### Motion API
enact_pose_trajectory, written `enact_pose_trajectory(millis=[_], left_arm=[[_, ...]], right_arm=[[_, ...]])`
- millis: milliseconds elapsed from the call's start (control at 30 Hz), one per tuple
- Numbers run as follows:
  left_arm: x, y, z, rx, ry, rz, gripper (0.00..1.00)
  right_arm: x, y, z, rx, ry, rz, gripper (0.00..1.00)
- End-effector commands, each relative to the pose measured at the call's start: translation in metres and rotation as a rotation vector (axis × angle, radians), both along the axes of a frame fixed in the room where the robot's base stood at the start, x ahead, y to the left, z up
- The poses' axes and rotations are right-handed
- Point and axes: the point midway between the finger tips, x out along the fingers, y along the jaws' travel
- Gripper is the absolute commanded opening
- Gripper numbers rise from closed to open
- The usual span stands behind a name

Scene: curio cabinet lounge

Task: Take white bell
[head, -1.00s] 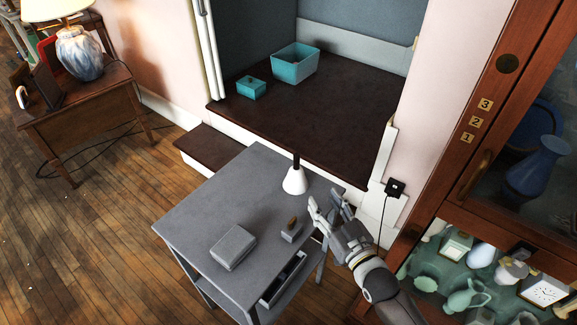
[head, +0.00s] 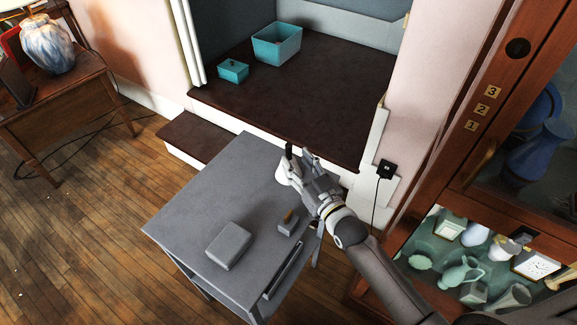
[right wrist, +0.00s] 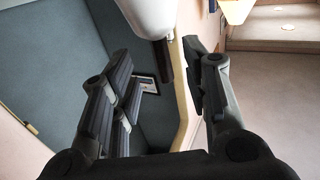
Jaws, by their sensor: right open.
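The white bell (head: 283,174), with a dark upright handle, stands on the grey side table (head: 200,195) near its far right corner. My right gripper (head: 296,164) is open beside the bell, on its right, and partly covers it. In the right wrist view, the white bell (right wrist: 146,14) shows upside down at the top, with its dark handle (right wrist: 163,60) in the gap between the open fingers. I cannot tell if the fingers touch it. My left gripper is not in view.
The table also bears a grey box (head: 229,246) and a small grey block with a yellowish piece (head: 287,223). A glass-front cabinet (head: 480,180) stands close on the right. Two teal containers (head: 277,44) sit on the dark raised floor behind.

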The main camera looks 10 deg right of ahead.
Motion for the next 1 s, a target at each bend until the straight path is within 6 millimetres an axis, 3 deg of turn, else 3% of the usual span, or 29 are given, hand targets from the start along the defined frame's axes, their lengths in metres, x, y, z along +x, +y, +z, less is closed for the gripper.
enact_pose_trajectory(millis=[300,667,1000], left_arm=[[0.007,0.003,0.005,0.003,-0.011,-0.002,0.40],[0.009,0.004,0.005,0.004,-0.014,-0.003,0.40],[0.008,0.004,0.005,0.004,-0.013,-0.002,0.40]], right_arm=[[0.040,0.014,0.001,0.000,-0.001,0.000,0.42],[0.047,0.016,0.000,0.000,0.000,0.000,0.41],[0.047,0.016,0.000,0.000,0.000,0.000,0.00]])
